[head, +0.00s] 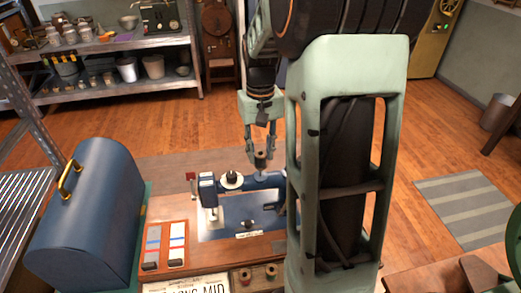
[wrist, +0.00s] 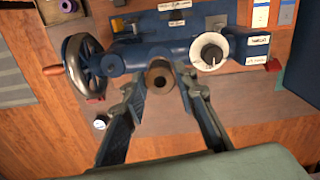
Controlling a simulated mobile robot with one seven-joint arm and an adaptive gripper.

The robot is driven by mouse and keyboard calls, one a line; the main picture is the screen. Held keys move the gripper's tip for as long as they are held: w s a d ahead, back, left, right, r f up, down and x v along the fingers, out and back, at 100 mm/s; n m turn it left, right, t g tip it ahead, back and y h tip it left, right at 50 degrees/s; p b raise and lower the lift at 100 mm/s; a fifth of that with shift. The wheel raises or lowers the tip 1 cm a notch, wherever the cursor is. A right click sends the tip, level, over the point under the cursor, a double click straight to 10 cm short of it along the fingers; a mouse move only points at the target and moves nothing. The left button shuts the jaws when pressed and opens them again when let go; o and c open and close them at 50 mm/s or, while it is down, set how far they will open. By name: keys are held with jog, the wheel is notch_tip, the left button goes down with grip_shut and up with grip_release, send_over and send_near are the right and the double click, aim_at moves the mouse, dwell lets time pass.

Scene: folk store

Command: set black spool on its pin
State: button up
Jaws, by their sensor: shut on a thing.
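My gripper (head: 260,150) points down over the blue sewing machine (head: 208,184) in the head view. Its fingers are shut on the black spool (head: 261,159), which looks upright with a wooden end uppermost. In the wrist view the spool (wrist: 160,76) shows its round wooden end and dark centre hole between the fingertips (wrist: 160,85). It is over or beside the arm of the machine (wrist: 140,54), near the handwheel (wrist: 86,68). The pin is hidden, and I cannot tell whether the spool touches it.
A blue domed case (head: 88,215) with a brass handle is at the left. Shelves stand behind.

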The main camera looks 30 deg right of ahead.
aim_at(260, 161)
jog(key=shift+f, duration=0.2)
jog(key=shift+f+b, duration=0.7)
jog(key=shift+f, duration=0.05)
jog(key=shift+f, duration=0.35)
jog(key=shift+f+b, duration=0.5)
dwell(0.4)
jog(key=o, duration=0.9)
